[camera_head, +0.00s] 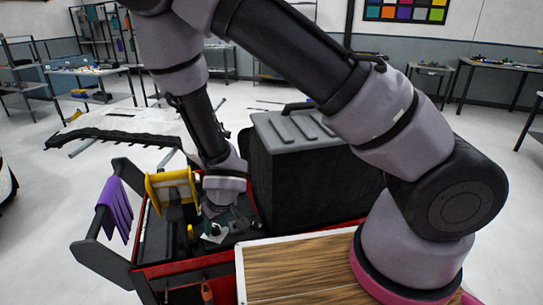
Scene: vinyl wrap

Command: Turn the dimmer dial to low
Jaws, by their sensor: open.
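My gripper (216,228) is at the end of my arm, pointing down into the red cart (190,265), between a yellow holder and a big black case. It is open; its fingertips are small and partly hidden here. A small whitish piece (211,238) shows right by the gripper's tip. I cannot tell whether it belongs to the dimmer. I cannot make out the dimmer dial or its setting; the area under the gripper is dark and cluttered. I cannot tell whether the gripper touches anything.
The black case (318,185) stands right of the gripper. The yellow holder (170,188) stands close on its left. Purple cloth (115,208) hangs at the cart's left. A wood-grain top (290,270) lies in front.

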